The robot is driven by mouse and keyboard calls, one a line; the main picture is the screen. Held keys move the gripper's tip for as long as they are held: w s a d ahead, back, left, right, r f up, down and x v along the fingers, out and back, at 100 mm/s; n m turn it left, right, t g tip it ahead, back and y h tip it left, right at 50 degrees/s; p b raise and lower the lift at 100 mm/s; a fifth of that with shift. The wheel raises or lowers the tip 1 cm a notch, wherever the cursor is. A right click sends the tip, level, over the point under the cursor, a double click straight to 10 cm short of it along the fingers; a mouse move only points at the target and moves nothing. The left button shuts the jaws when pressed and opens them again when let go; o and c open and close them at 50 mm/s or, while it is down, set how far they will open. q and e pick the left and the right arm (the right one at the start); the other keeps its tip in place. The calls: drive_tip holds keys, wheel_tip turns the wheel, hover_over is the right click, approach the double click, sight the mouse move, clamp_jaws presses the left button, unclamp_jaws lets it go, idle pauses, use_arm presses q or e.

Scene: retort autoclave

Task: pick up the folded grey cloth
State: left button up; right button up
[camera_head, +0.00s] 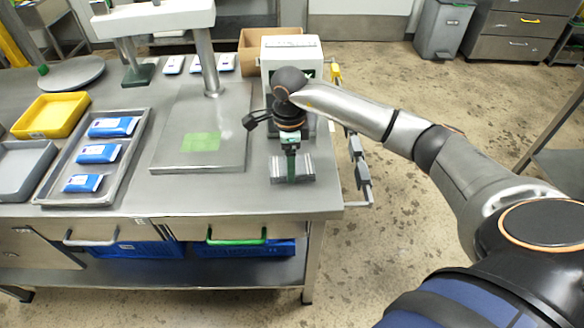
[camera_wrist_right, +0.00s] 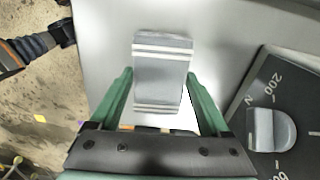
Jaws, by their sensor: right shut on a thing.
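The folded grey cloth (camera_head: 305,168) is at the right front part of the steel table, a small grey block with lighter stripes. My right gripper (camera_head: 290,178) comes down over it from above, with a green finger across its middle. In the right wrist view the cloth (camera_wrist_right: 161,72) lies between the two green fingers of the right gripper (camera_wrist_right: 158,88), which is shut on it. Whether the cloth touches the table or hangs just above it I cannot tell. My left gripper is not in view.
A steel platform (camera_head: 165,150) with a green square stands left of the cloth. Further left are a grey tray (camera_head: 134,152) with blue packs and a yellow tray (camera_head: 38,134). A white device (camera_head: 310,55) stands behind. The steel table (camera_head: 240,200) is bare in front.

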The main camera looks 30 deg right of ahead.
drive_tip(key=shift+c, duration=1.2)
drive_tip(key=shift+r, duration=0.65)
drive_tip(key=s+a+r+b, duration=0.1)
drive_tip(key=s+a+r, duration=0.8)
drive_tip(key=s+r, duration=0.1)
drive_tip(key=shift+a+r, duration=0.35)
drive_tip(key=shift+r, duration=0.5)
drive_tip(key=shift+s, duration=0.1)
